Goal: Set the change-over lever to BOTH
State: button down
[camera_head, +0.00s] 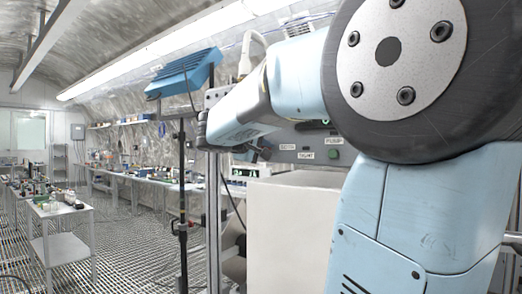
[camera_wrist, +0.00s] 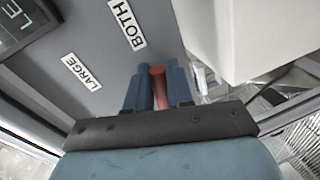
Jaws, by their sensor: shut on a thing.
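The change-over lever shows as a red grip (camera_wrist: 160,88) in the wrist view, between the two blue fingers of my gripper (camera_wrist: 159,78). My gripper is shut on it. The lever's pivot and most of its shaft are hidden. A white BOTH label (camera_wrist: 126,24) is on the grey panel (camera_wrist: 90,45), above and left of the lever. A LARGE label (camera_wrist: 81,72) lies farther left. In the head view the BOTH label (camera_head: 287,147) is just right of my gripper's dark end (camera_head: 258,152); the lever cannot be made out there.
A dark display (camera_wrist: 22,22) sits at the wrist view's upper left. A pale box-like cabinet (camera_head: 290,225) stands below the panel. A blue lamp head (camera_head: 184,74) on a dark stand is left of my arm. Benches (camera_head: 62,245) line the tunnel; the grated floor (camera_head: 135,260) between is clear.

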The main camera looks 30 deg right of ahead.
jog(key=shift+s+d+f, duration=0.1)
jog(key=shift+d+f, duration=0.05)
jog(key=shift+f, duration=0.1)
jog(key=c, duration=1.3)
grip_release()
jog(key=shift+c, duration=0.2)
jog(key=shift+o, duration=1)
jog(key=shift+r, duration=0.1)
jog(key=v, duration=1.4)
jog(key=s+a+f+y, duration=0.3)
jog(key=s+f+y, duration=0.1)
jog(key=f, duration=0.5)
jog(key=s+a+f+m+y, duration=0.1)
jog(key=s+a+f+y, duration=0.2)
jog(key=f, duration=0.6)
jog(key=s+a+f+m+y, duration=0.1)
jog(key=s+a+f+y, duration=0.1)
jog(key=s+f+y, duration=0.5)
notch_tip(320, 180, down, 3)
jog(key=shift+a+y, duration=0.3)
jog(key=shift+a, duration=0.1)
